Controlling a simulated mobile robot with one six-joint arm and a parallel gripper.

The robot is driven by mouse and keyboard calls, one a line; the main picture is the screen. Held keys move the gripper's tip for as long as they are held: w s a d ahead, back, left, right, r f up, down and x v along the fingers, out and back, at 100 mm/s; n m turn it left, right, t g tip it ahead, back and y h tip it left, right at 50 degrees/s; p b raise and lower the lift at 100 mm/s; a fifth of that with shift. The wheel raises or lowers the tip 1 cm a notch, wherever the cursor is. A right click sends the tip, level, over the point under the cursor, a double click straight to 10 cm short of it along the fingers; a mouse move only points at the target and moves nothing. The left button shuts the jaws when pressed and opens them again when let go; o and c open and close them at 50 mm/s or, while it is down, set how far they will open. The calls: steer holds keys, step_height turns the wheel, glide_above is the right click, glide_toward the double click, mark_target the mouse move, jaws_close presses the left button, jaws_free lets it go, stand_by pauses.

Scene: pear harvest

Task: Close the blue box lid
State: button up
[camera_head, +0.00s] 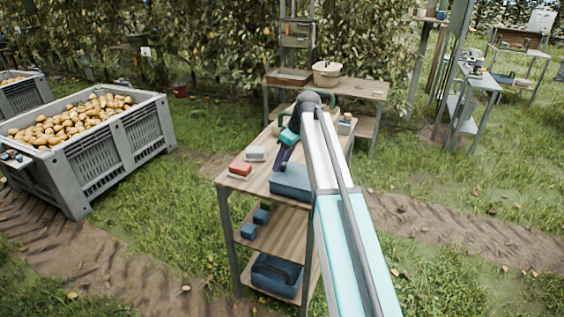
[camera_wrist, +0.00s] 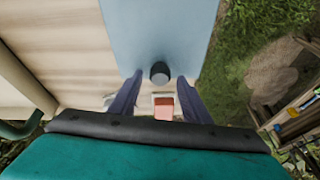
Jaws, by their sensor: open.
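A blue box (camera_head: 289,184) stands on the wooden table's near right side, partly hidden behind my arm. In the wrist view a flat light-blue panel (camera_wrist: 150,35) with a dark round knob (camera_wrist: 160,72) fills the upper middle. It looks like the box's lid, but I cannot tell how far open it is. My gripper (camera_wrist: 158,88) is open, its two purple fingers apart on either side of the knob in that view. Nothing is seen between them in a grip. In the head view my gripper (camera_head: 281,160) is above the table, just behind the blue box.
A red box (camera_head: 240,169) and a grey-white box (camera_head: 256,154) sit left on the table. Small blue boxes (camera_head: 262,215) and a dark blue crate (camera_head: 275,275) are on lower shelves. A pear bin (camera_head: 98,160) stands left; another table (camera_head: 355,90) stands behind. Grass lies right.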

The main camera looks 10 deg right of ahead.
mark_target(295, 174)
steer(key=b+v, duration=0.1)
steer(key=v, duration=1.2)
steer(key=shift+s+d+r, duration=0.15)
steer(key=shift+s+r, duration=0.05)
steer(key=shift+s+f, duration=0.1)
